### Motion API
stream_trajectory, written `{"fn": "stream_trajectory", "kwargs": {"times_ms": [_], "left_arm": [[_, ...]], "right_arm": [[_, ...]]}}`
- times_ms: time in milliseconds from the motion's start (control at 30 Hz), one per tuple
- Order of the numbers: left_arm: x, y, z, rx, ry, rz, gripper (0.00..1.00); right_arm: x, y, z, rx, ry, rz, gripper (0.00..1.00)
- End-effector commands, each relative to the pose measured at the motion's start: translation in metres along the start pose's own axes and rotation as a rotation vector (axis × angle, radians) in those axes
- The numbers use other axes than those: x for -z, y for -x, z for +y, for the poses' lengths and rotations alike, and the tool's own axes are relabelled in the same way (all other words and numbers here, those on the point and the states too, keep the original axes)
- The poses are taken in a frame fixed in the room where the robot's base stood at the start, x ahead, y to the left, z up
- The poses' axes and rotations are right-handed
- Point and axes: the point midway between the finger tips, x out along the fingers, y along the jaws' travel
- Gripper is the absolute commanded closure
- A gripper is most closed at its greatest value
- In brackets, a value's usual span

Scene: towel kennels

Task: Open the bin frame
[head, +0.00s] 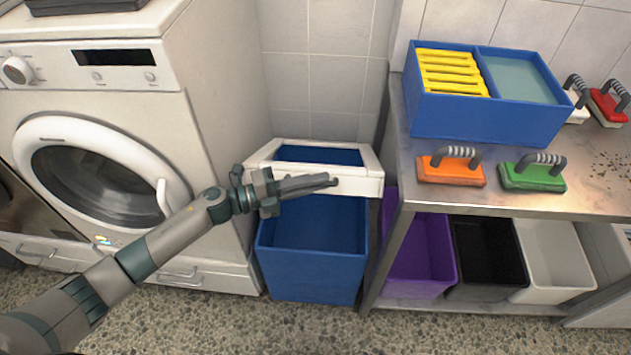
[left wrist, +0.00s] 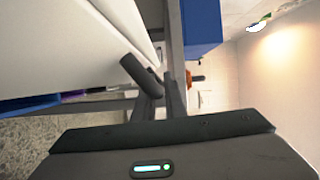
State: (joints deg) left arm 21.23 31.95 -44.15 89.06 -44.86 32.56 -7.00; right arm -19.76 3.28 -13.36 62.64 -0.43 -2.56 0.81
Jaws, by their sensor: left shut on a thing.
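The bin frame (head: 369,187) is a white rectangular rim with an open middle, at the upper back of a blue bin (head: 308,275) between the washer and the metal table. Blue shows through its opening, and the bin's inside shows below its front edge. My left gripper (head: 328,182) lies across the frame's front face, coming from the left. It is shut on a dark grey bar-like handle (left wrist: 138,72), which also shows between the fingers in the left wrist view. The fingers hide part of the frame's front. My right gripper is not in view.
A white washer (head: 225,120) stands close on the left. The metal table (head: 395,205) on the right holds a blue divided box (head: 480,122) and several brushes, including an orange one (head: 450,172) and a green one (head: 532,178). Purple (head: 420,265), black and white bins stand below.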

Motion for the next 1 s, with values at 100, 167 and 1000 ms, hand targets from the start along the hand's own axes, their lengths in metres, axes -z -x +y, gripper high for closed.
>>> {"fn": "stream_trajectory", "kwargs": {"times_ms": [100,167,1000], "left_arm": [[-0.001,0.0,0.0,0.0,0.0,-0.001,0.75],[-0.001,0.0,0.0,0.0,0.0,-0.001,0.7],[0.017,-0.012,-0.053,0.002,-0.003,0.005,0.7]], "right_arm": [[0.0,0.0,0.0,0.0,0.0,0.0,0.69],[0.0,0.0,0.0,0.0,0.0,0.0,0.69],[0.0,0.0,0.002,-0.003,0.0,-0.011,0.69]]}}
